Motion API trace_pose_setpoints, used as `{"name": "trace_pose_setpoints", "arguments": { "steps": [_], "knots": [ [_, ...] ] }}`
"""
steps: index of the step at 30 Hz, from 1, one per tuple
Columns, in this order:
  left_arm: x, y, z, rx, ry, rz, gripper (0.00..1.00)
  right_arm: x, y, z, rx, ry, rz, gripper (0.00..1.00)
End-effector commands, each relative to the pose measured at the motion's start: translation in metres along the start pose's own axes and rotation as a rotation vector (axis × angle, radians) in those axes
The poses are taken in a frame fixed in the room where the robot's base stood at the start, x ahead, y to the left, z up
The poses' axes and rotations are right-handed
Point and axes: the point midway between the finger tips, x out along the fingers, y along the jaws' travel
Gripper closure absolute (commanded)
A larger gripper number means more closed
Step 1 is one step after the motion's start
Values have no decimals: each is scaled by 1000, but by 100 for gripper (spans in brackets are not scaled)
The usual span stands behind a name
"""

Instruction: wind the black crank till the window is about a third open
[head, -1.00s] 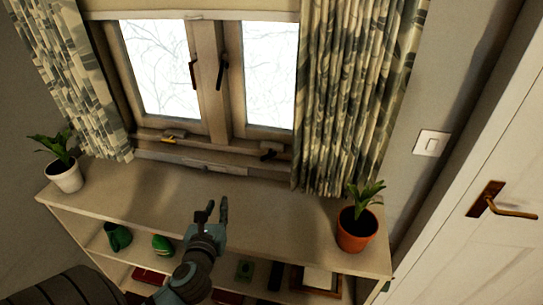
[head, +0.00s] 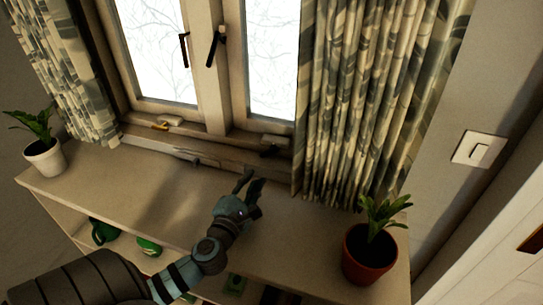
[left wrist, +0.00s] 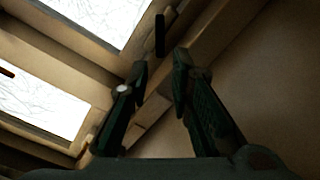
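The black crank (head: 269,150) sits at the right end of the window's bottom frame, close to the curtain, small and dark in the head view. A black bar (left wrist: 160,35), probably this crank, stands ahead of my fingertips in the left wrist view. The window (head: 212,80) has two sashes with black handles, and both look shut. My left gripper (head: 251,180) is open and empty, above the shelf top, in front of and slightly left of the crank. Its spread fingers also show in the left wrist view (left wrist: 160,60), apart from the bar. My right gripper is not in view.
The right curtain (head: 345,110) hangs just right of the crank. A terracotta pot (head: 369,256) and a white pot (head: 45,157) stand on the shelf top (head: 120,180), which is mostly clear between them.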

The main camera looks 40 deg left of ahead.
Motion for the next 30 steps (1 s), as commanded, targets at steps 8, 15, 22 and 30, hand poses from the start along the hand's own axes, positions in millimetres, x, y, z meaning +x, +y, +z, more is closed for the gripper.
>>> {"name": "trace_pose_setpoints", "arguments": {
  "steps": [8,15,22,30],
  "knots": [
    [74,1,5,-5,-5,1,80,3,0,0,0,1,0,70],
    [118,0,3,-3,-3,0,80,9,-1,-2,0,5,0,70],
    [131,1,3,-3,-2,0,80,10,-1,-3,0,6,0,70],
    [131,1,3,-3,-1,0,93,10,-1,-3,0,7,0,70]
  ]
}}
